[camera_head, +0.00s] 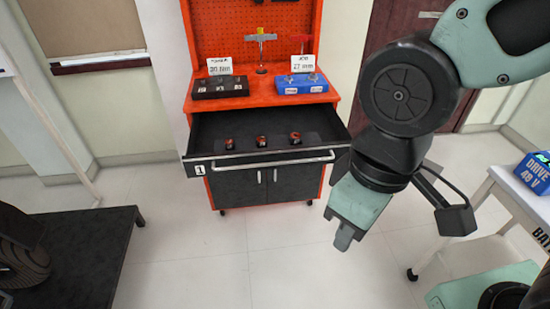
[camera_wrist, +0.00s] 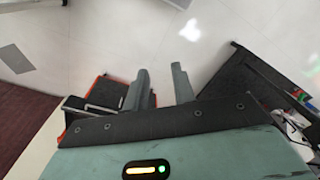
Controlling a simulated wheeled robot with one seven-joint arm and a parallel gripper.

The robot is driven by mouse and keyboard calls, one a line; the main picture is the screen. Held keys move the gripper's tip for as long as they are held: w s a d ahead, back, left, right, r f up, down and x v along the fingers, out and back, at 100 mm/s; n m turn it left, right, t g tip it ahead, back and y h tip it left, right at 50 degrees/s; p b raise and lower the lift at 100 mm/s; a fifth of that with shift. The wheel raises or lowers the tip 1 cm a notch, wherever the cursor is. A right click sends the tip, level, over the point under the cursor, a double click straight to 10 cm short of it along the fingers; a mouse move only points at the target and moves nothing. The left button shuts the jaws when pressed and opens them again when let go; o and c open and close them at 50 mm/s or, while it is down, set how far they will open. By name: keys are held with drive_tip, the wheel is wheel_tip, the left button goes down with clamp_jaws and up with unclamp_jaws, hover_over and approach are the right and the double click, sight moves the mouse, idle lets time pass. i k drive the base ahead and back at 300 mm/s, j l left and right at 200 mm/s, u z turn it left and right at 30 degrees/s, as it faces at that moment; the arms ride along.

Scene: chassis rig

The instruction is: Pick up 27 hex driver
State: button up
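A sign reading 27 mm (camera_head: 303,64) stands at the back of a blue tray (camera_head: 320,89) on the red workbench top. A red-handled T-shaped tool (camera_head: 301,39) stands upright behind that sign, its lower part hidden. A yellow and grey T-handled tool (camera_head: 261,40) stands to its left. I cannot read a size on either tool, or tell which is the 27 hex driver. My gripper (camera_head: 342,238) hangs in front and to the right of the cabinet, well away from the tools. In the wrist view its two fingers (camera_wrist: 160,88) are apart with nothing between them.
The cabinet's drawer (camera_head: 225,158) is pulled open with several dark, orange-marked pieces inside. A black tray (camera_head: 221,93) with a 30 Nm sign sits left of the blue one. A dark platform (camera_head: 75,255) is at left, a white table with a blue battery (camera_head: 538,172) at right. Floor between is clear.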

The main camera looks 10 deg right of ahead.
sight(294, 138)
drive_tip(key=i+j+u, duration=0.15)
drive_tip(key=i, duration=0.3)
drive_tip(key=i+j+u, duration=0.15)
drive_tip(key=i+j, duration=0.2)
drive_tip(key=i, duration=0.15)
drive_tip(key=i+j+u, duration=0.15)
drive_tip(key=i, duration=0.35)
